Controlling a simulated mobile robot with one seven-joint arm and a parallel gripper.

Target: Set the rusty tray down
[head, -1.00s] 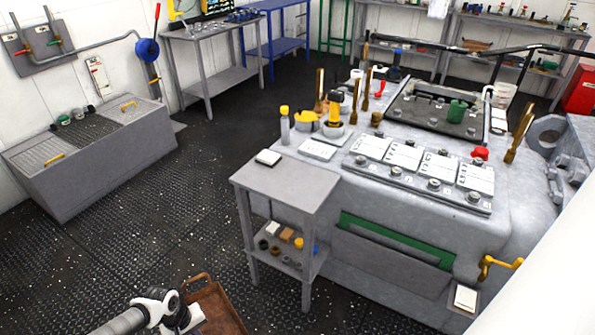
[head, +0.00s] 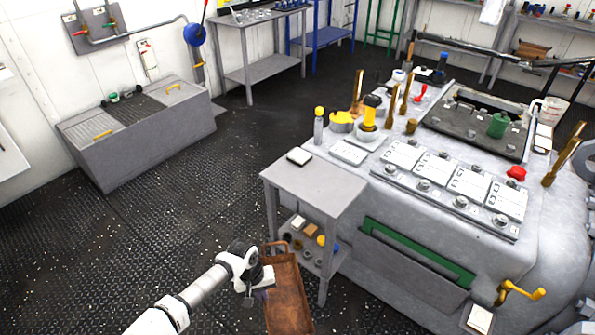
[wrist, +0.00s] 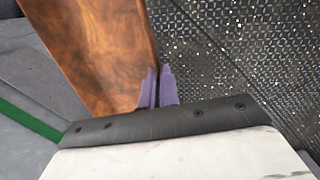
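The rusty tray (head: 287,296) is brown and rectangular with raised walls, and a handle shows at its far end. It is at the bottom middle of the head view, in front of the small grey side table (head: 316,187). My gripper (head: 262,291) is at the tray's left long side. In the wrist view the purple fingers of my gripper (wrist: 160,86) are closed together on the wall of the tray (wrist: 100,50). Dark floor shows beyond it, so the tray appears held in the air. Its near end is cut off by the frame.
The grey machine block (head: 400,250) with bottles and tools on top stands to the right. A grey chest (head: 140,135) stands at far left. The dark floor (head: 150,230) between is open.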

